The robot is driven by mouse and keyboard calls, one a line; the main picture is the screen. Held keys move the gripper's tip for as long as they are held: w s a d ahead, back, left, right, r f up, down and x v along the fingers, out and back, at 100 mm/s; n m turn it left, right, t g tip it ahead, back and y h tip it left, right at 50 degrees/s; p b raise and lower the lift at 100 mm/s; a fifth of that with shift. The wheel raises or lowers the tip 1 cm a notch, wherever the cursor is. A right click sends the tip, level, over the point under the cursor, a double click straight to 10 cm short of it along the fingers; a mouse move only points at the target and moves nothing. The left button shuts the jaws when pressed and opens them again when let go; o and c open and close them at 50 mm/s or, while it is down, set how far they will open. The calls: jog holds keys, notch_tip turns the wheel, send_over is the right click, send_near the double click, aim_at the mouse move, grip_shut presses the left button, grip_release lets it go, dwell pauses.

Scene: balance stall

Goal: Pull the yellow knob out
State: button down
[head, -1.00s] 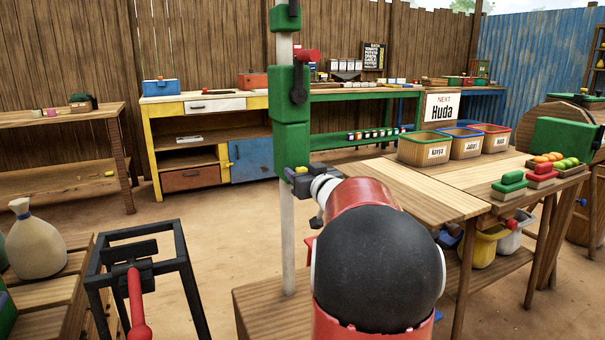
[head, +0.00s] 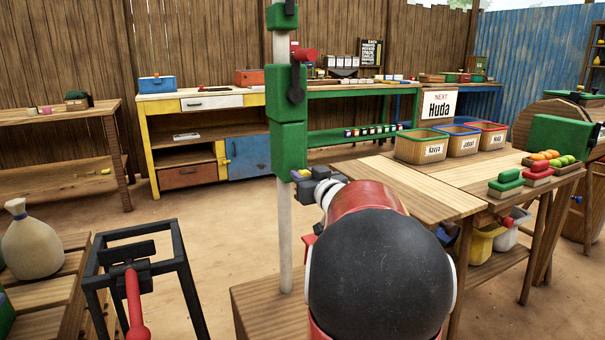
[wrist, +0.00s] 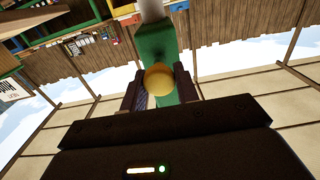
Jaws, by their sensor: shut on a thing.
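The yellow knob (wrist: 157,78) is round and sits between my gripper's two fingers in the wrist view, in front of the green block (wrist: 156,42) on the post. In the head view, the green block (head: 289,122) is mounted on a pale upright post. My gripper (head: 303,174) is at the block's lower end, with only a small bit of yellow showing there. My gripper (wrist: 160,88) is shut on the knob. My arm hides part of the area around the post's right side.
A wooden table (head: 420,192) stands right of the post, with labelled bins (head: 421,147) and coloured blocks on it. A black frame with a red handle (head: 136,305) stands front left. A tied sack (head: 32,243) rests at left. Open floor lies behind the post.

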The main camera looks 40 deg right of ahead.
jog(key=c, duration=1.1)
grip_release()
jog(key=shift+s, duration=0.2)
jog(key=v, duration=0.7)
jog(key=shift+s+a, duration=0.15)
jog(key=shift+s, duration=0.25)
